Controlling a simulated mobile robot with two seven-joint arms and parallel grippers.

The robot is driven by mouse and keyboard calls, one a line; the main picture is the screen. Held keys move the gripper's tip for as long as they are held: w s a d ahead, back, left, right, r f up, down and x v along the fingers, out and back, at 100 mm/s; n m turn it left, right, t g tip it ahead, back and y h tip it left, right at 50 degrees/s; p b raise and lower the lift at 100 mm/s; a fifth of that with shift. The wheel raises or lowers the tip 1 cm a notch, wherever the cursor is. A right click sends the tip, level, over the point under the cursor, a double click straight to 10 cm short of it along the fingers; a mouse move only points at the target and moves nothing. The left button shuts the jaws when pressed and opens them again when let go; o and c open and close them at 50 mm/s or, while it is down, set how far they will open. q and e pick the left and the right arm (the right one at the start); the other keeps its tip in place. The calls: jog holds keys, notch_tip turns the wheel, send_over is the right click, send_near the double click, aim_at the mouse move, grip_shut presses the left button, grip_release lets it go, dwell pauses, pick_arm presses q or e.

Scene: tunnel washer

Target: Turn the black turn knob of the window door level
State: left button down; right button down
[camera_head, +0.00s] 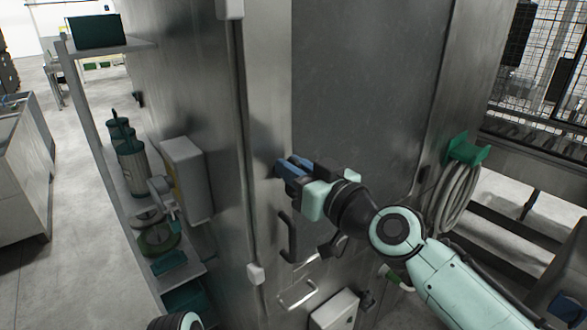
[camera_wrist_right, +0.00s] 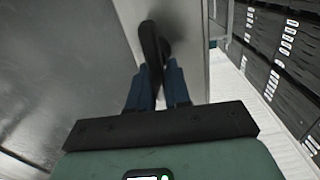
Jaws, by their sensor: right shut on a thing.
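The black turn knob (camera_wrist_right: 151,42) shows in the right wrist view as a long dark piece standing out from the grey metal door front. The blue fingers of my right gripper (camera_wrist_right: 160,82) are shut on its near end. In the head view my right gripper (camera_head: 290,171) reaches in from the right against the tall steel housing, and its fingers hide the knob. The large dark grey panel (camera_head: 350,80), which looks like the window door, rises behind the gripper. My left gripper is out of view; only a dark round part, probably of my left arm, shows at the bottom edge.
A black bar handle (camera_head: 289,238) and a bright metal handle (camera_head: 297,294) sit below my right gripper. A green hose reel (camera_head: 467,150) hangs on the right. A shelf (camera_head: 92,120) with canisters and a grey box (camera_head: 186,178) stand left.

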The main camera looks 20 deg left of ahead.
jog(key=shift+w+d+f+m, duration=0.2)
jog(key=shift+f+m, duration=0.15)
jog(key=shift+m, duration=2.5)
jog(key=shift+w+d+f+m, duration=0.1)
jog(key=shift+w+f+m, duration=0.2)
jog(key=shift+m, duration=2.6)
jog(key=shift+w+d+f+m, duration=0.15)
jog(key=shift+f+m, duration=0.25)
jog(key=shift+m, duration=2.45)
jog(key=c, duration=1.2)
grip_release()
jog(key=shift+o, duration=0.2)
